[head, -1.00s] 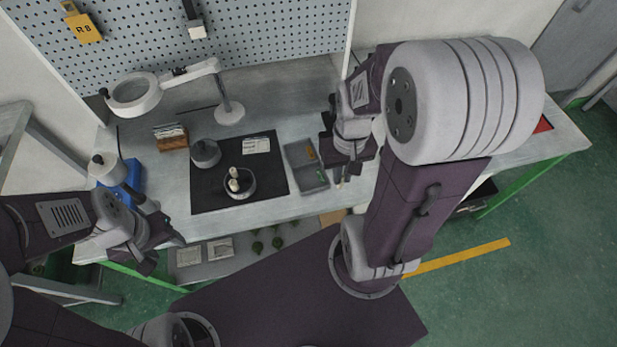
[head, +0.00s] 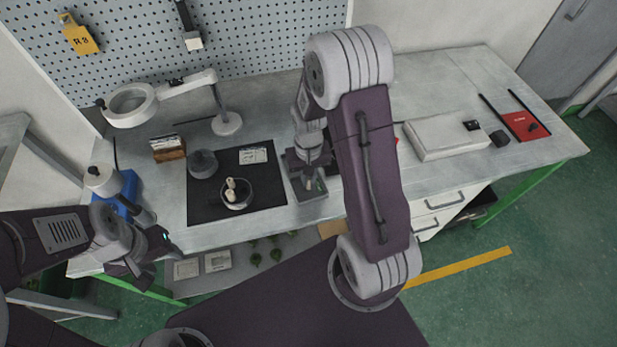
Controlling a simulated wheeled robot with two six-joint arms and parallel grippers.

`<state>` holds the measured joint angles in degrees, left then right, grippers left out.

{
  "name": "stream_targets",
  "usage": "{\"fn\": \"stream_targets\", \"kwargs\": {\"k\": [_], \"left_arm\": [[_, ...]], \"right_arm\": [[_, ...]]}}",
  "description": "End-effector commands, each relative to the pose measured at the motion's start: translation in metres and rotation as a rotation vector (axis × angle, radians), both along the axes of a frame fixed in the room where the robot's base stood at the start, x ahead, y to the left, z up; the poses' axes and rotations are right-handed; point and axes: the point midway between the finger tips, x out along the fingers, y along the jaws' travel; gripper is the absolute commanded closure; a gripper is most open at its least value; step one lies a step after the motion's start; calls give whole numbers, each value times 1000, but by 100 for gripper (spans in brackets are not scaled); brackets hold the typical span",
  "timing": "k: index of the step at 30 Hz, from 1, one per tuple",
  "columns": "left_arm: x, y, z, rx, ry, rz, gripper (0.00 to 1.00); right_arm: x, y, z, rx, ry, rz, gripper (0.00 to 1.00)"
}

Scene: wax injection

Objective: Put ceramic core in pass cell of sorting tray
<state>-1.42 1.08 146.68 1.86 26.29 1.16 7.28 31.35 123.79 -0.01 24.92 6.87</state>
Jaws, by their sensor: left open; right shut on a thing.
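The grey sorting tray (head: 300,196) lies at the right edge of the black mat. My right gripper (head: 313,182) is over the tray, pointing down and shut on a small pale piece (head: 311,185), which looks like the ceramic core. The gripper hides most of the tray, so I cannot tell which cell the piece is over or whether it touches the tray. My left gripper (head: 148,262) is open and empty at the bench's front left edge, away from the tray.
A round dish (head: 238,207) with pale pieces (head: 231,187) stands on the black mat (head: 208,211), near a grey round container (head: 203,162) and a white label card (head: 253,156). A magnifier lamp (head: 227,123) stands behind. A white box (head: 445,137) lies right.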

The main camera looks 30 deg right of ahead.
Motion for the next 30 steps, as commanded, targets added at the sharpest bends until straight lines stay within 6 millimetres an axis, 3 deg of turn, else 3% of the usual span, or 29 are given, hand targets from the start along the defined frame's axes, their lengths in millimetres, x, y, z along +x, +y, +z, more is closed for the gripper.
{"fn": "stream_targets", "kwargs": {"k": [10, 11, 13, 23, 26, 30], "left_arm": [[0, 0, -3, 0, 0, 0, 49], [0, 0, -3, 0, 0, 0, 49], [0, 0, -2, 0, 0, 0, 49], [0, 0, 1, 0, 0, 0, 49], [0, 0, 3, 0, 0, 0, 49], [0, 0, 9, 0, 0, 0, 49]], "right_arm": [[0, 0, -4, 0, 0, 0, 100], [0, 0, -4, 0, 0, 0, 84], [0, 0, -3, 0, -1, 0, 65], [0, 0, 0, 0, -1, 0, 65], [1, 0, 14, 0, -4, 0, 65], [2, 0, 51, -1, -9, 0, 65]]}}
